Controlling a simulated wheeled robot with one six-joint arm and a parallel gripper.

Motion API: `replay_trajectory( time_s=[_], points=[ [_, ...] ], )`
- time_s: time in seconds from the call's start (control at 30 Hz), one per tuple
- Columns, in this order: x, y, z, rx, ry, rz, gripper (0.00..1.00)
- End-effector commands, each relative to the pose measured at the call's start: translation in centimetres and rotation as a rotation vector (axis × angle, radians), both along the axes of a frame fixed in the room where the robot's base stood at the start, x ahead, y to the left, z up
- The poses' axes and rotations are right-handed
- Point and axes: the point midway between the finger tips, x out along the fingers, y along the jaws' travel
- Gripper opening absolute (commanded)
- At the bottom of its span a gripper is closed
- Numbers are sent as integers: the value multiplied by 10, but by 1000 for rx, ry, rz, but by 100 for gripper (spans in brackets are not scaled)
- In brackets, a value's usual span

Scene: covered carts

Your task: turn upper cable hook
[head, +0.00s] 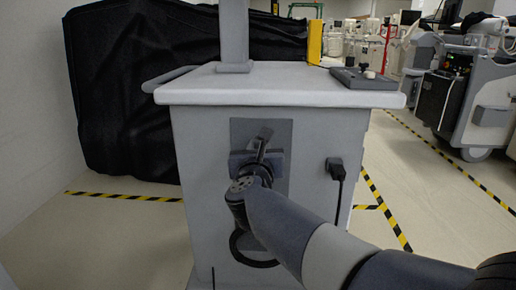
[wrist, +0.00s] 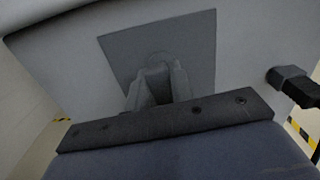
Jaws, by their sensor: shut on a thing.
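The upper cable hook (head: 265,133) is a small dark grey piece on the grey back panel (head: 279,177) of the cart. In the head view its upper end shows above my gripper (head: 259,148); the rest is covered by my gripper and wrist. In the wrist view my gripper (wrist: 157,90) has its fingers on both sides of the hook (wrist: 154,80), in front of the dark panel (wrist: 115,46). The gripper is shut on the hook. The hook's exact angle is hard to tell.
A black plug with a cable (head: 336,170) sits right of the panel; it also shows in the wrist view (wrist: 290,82). A dark ring (head: 240,251) hangs below my wrist. A black-covered cart (head: 120,90) stands behind left. Floor on the left is clear.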

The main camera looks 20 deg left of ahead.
Motion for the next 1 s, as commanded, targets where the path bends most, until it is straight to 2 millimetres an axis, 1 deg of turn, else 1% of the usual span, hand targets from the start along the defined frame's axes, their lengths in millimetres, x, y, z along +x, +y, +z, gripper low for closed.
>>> replay_trajectory(
  time_s=[0.3,0.73,0.77,1.0],
  points=[
    [0,-1,-1,79,20,0,0],
    [0,-1,-1,89,23,0,0],
    [1,-1,-1,89,23,0,23],
    [0,-1,-1,88,22,0,42]
  ],
)
